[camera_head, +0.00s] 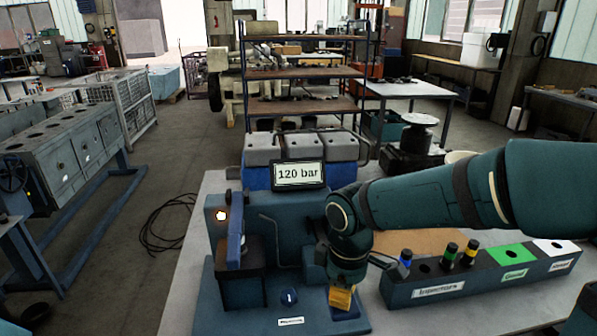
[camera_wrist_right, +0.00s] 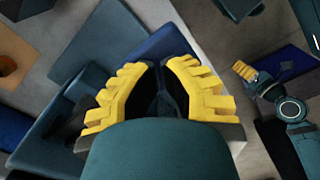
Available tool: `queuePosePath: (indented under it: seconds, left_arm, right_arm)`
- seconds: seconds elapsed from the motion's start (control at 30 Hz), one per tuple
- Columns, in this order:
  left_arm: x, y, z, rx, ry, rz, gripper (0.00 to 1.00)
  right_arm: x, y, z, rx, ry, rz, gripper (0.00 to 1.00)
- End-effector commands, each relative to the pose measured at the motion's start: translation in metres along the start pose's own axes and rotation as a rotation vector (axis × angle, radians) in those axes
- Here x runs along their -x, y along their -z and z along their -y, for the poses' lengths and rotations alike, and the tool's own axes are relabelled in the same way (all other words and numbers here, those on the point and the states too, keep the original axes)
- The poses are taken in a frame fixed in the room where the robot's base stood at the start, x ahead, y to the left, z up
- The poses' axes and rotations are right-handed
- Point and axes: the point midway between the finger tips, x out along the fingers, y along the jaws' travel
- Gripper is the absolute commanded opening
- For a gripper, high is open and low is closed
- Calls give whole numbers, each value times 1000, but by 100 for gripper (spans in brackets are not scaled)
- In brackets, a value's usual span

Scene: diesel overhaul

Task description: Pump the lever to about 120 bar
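The display (camera_head: 297,174) above the blue-green test stand (camera_head: 290,255) reads 120 bar. A blue upright bar (camera_head: 235,235) stands on the left of the stand; I cannot tell whether it is the lever. My right gripper (camera_head: 342,298) is low over the stand's right front, right above or touching a dark blue part (camera_head: 345,313). In the right wrist view my right gripper (camera_wrist_right: 160,68) has its yellow fingertips almost together, with a blue surface (camera_wrist_right: 162,44) just beyond. I see nothing clearly held. My left gripper (camera_wrist_right: 246,72) shows small in that view; its opening is unclear.
A rack labelled for injectors (camera_head: 480,275), holding several injectors, stands right of the stand. Grey-topped blue units (camera_head: 302,147) stand behind the display. A small light (camera_head: 221,215) glows on the stand. My right arm crosses above the rack. The bench top is bare at the left edge.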

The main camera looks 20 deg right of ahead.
Motion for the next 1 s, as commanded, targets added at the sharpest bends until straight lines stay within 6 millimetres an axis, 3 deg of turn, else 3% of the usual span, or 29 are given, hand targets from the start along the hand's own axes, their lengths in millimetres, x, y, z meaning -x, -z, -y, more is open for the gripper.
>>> queuePosePath:
  seconds: [0.2,0.63,1.0]
  left_arm:
    - [22,3,-8,0,0,-1,56]
    - [24,3,-9,0,0,-1,56]
    - [51,6,-19,0,0,-1,56]
  right_arm:
    - [27,-2,4,1,0,0,0]
    - [30,-3,5,0,0,0,0]
    - [63,-2,5,0,-2,-2,0]
